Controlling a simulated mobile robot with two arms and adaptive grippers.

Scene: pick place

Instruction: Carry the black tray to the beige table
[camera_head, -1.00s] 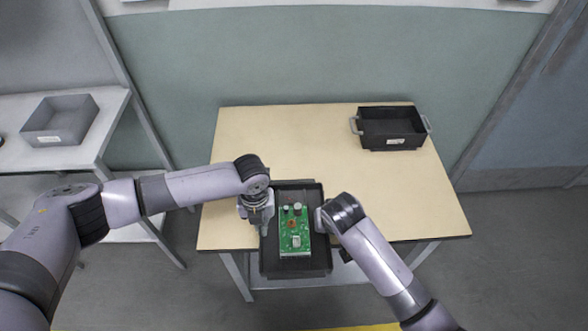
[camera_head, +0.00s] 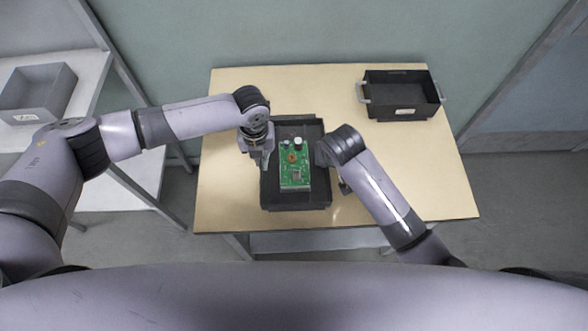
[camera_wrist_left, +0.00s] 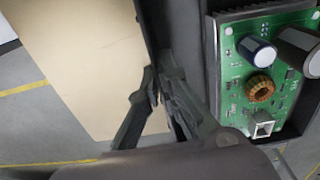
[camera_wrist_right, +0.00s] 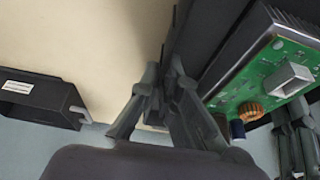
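The black tray (camera_head: 292,202) is over the left part of the beige table (camera_head: 408,180), with a green circuit board (camera_head: 293,178) lying in it. I cannot tell whether the tray's bottom touches the tabletop. My left gripper (camera_head: 264,160) is at the tray's left wall; in the left wrist view its fingers (camera_wrist_left: 160,80) are closed on the rim. My right gripper (camera_head: 343,184) is at the right wall; in the right wrist view its fingers (camera_wrist_right: 164,78) are closed on the rim. The tray looks about level.
A black crate with grey handles (camera_head: 400,112) stands at the table's back right. A grey bin (camera_head: 38,92) stands on a white table (camera_head: 92,92) to the left.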

